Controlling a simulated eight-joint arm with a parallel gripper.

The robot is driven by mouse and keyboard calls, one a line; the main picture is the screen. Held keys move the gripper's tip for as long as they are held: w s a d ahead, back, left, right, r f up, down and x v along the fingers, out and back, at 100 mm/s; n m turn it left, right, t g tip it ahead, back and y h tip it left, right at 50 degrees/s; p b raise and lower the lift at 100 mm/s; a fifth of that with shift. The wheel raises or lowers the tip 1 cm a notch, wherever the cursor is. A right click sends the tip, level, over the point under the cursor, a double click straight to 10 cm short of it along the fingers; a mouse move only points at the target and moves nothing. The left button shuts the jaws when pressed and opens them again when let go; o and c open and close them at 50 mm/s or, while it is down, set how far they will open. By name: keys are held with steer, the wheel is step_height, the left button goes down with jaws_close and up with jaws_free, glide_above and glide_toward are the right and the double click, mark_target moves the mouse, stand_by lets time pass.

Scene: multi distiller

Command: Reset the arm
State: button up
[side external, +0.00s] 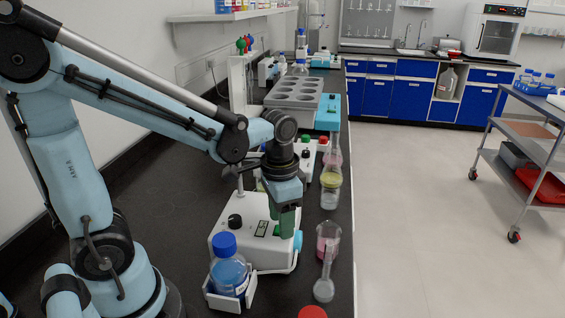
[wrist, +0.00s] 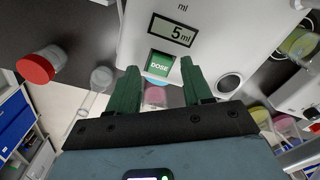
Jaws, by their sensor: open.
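My gripper (side external: 285,232) points down at the front of a white dosing device (side external: 245,248) on the black bench. In the wrist view my two green fingers (wrist: 160,64) are spread apart with nothing held between them. The device's green DOSE button (wrist: 160,66) lies between the fingertips in that view, under a display (wrist: 172,31) reading 5 ml. I cannot tell whether the fingers touch the device. My arm reaches in from the left, bent over the bench.
A blue-capped bottle (side external: 228,268) stands in a holder beside the device. A red cap (side external: 313,312) is at the bottom. A grey multi-well block (side external: 295,92) stands farther back.

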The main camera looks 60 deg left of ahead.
steer(key=r+t, duration=0.1)
steer(key=r+n+t, duration=0.1)
steer(key=r+t, duration=0.1)
steer(key=shift+s, duration=0.35)
steer(key=shift+s+r+n+t, duration=0.1)
steer(key=shift+r+n+t, duration=0.45)
steer(key=shift+t, duration=0.45)
steer(key=shift+s+r+n+t, duration=0.1)
steer(key=shift+r+n+t, duration=0.25)
steer(key=shift+r+t, duration=0.55)
steer(key=shift+o, duration=0.3)
steer(key=shift+f, duration=0.15)
